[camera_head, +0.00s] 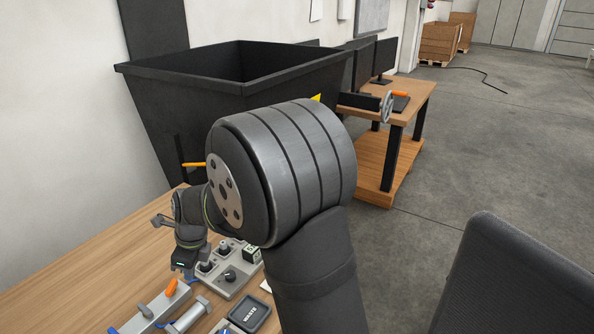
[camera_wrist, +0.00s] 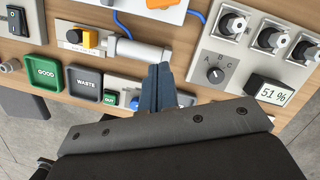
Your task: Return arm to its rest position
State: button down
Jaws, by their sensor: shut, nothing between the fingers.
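My gripper (camera_wrist: 159,88) shows in the wrist view with its two dark fingers together and nothing between them. It points down over the wooden bench (camera_wrist: 62,10), near a silver cylinder (camera_wrist: 138,51). I cannot tell its exact height above the bench. In the head view, my gripper (camera_head: 184,262) is small and partly in shadow over the equipment on the bench. My large arm joint and link cover the middle of that view and hide part of the bench.
A green GOOD tray (camera_wrist: 45,73) and a dark WASTE tray (camera_wrist: 85,82) lie left of my gripper. A knob panel (camera_wrist: 213,60) and a 51 % display (camera_wrist: 271,92) are right. A black bin (camera_head: 165,100) stands behind the bench; a desk (camera_head: 416,88) stands farther back.

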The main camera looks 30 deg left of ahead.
jog(key=x, duration=0.6)
jog(key=shift+a+f, duration=0.25)
jog(key=shift+f, duration=0.05)
jog(key=c, duration=2.1)
grip_release()
jog(key=o, duration=1.4)
jog(key=r+n, duration=0.1)
jog(key=n, duration=0.2)
jog(key=n+t+h, duration=0.1)
jog(key=n+h, duration=0.1)
jog(key=n, duration=3)
send_near(171, 285)
jog(key=f, duration=0.8)
jog(key=shift+s+a+f, duration=0.1)
jog(key=shift+s+f, duration=0.15)
jog(key=shift+f, duration=0.1)
